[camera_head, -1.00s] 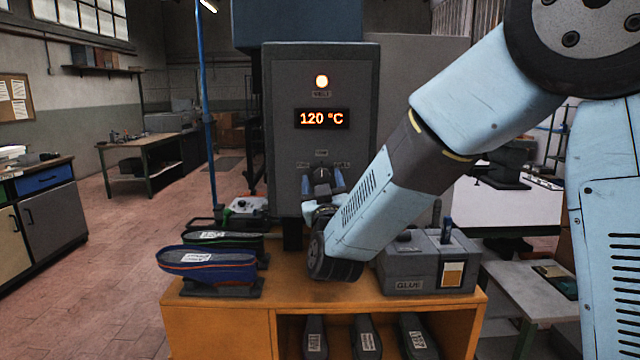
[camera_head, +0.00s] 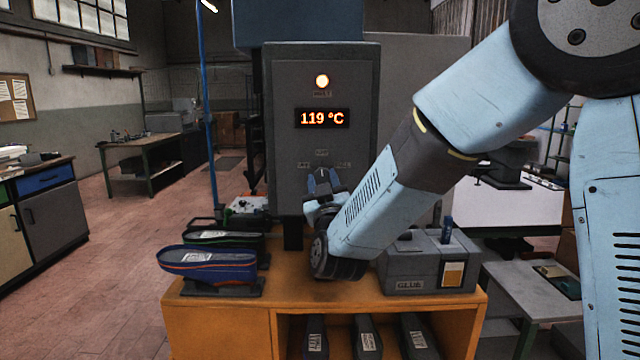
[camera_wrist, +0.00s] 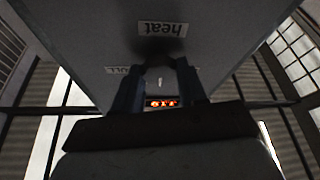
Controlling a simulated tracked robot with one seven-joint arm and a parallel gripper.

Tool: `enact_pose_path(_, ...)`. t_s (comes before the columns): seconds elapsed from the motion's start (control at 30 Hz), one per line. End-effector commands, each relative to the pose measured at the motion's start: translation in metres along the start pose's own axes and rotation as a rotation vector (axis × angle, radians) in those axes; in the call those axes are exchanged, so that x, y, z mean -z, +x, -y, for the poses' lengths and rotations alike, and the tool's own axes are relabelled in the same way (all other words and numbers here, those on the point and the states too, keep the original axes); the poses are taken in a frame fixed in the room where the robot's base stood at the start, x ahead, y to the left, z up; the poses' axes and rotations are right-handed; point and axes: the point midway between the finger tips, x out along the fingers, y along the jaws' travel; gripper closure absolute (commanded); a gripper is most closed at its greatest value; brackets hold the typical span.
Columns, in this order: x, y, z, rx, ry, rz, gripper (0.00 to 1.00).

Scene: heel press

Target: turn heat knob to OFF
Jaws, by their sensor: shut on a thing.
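The heat knob (camera_wrist: 160,76) is a dark knob on the grey press panel, below the display in the head view. A small pale mark shows on it in the wrist view and seems to point toward the display. My gripper (camera_wrist: 160,84) is shut on the knob, one blue finger on each side; in the head view my gripper (camera_head: 322,181) covers most of it. A "heat" label (camera_wrist: 163,29) and a "FULL" label (camera_wrist: 117,70) show beside the knob. The display (camera_head: 322,118) reads 119 °C, and the lamp (camera_head: 322,81) above it is lit.
A wooden bench (camera_head: 215,315) stands in front of the press. A blue shoe last (camera_head: 208,263) lies on its left, and a grey GLUE box (camera_head: 430,262) stands to the right of my forearm. Several lasts sit in the shelf below.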

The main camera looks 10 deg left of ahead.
Motion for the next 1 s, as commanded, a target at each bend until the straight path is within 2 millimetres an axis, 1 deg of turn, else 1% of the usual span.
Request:
enact_pose_path(0.27,-0.0006,-0.0013,-0.0003,0.076,-0.174,0.002,0.89)
enact_pose_path(0.7,0.0005,-0.0015,-0.0025,0.233,-0.550,0.002,0.90)
enact_pose_path(1.0,0.0010,-0.0017,-0.0023,0.315,-0.740,0.002,0.90)
